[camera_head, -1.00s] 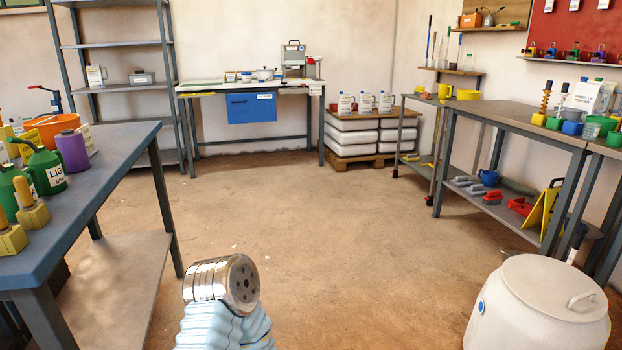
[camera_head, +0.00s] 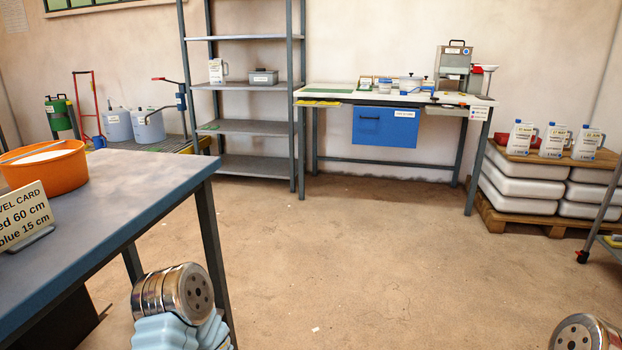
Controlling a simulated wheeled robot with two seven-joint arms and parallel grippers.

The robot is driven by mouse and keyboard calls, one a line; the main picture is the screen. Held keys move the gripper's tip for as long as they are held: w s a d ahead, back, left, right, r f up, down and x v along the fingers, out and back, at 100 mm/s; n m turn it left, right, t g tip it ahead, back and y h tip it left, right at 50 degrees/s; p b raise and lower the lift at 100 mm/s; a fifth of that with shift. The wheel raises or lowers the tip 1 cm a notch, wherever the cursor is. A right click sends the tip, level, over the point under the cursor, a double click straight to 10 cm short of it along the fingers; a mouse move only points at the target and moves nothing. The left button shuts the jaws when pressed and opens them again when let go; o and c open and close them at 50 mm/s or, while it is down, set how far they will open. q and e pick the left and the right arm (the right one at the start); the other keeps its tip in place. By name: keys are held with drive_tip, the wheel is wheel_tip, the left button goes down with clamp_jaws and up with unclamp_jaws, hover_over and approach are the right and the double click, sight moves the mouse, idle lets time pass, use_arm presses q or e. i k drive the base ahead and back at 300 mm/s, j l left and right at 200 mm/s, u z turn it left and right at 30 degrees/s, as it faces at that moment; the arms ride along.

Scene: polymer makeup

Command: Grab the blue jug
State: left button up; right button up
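Part of my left arm shows as a metal cylinder with a pale blue sleeve at the lower left, beside the near table. A metal part of my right arm shows at the lower right corner. Neither gripper's fingers are in view, and both arm parts are far from the blue vessel.
A table (camera_head: 120,205) with an orange tub (camera_head: 45,167) and a level card (camera_head: 25,215) stands at the near left. Grey shelving (camera_head: 245,127) and a workbench (camera_head: 340,97) line the back. The middle floor is clear.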

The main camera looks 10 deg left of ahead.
sight(98, 141)
drive_tip(key=i, duration=2.35)
drive_tip(key=i+u, duration=0.25)
drive_tip(key=i, duration=0.3)
drive_tip(key=i+l+u, duration=0.15)
drive_tip(key=i+u, duration=0.15)
drive_tip(key=i, duration=0.2)
drive_tip(key=i+j+u, duration=0.1)
drive_tip(key=u, duration=0.3)
drive_tip(key=i+u, duration=0.5)
drive_tip(key=u, duration=0.25)
drive_tip(key=i+l+u, duration=0.15)
drive_tip(key=u, duration=0.25)
drive_tip(key=i+j+u, duration=0.15)
drive_tip(key=i+u, duration=0.7)
drive_tip(key=i, duration=0.15)
drive_tip(key=i+z, duration=0.1)
drive_tip(key=i, duration=0.5)
drive_tip(key=i+j, duration=0.1)
drive_tip(key=i, duration=0.45)
drive_tip(key=i+j+z, duration=0.15)
drive_tip(key=i, duration=0.45)
drive_tip(key=i+j+z, duration=0.4)
drive_tip(key=i, duration=0.15)
drive_tip(key=i+j+z, duration=0.8)
drive_tip(key=j, duration=0.25)
drive_tip(key=i+j+z, duration=0.15)
drive_tip(key=i, duration=0.25)
drive_tip(key=i+j+z, duration=0.15)
drive_tip(key=i+j, duration=0.2)
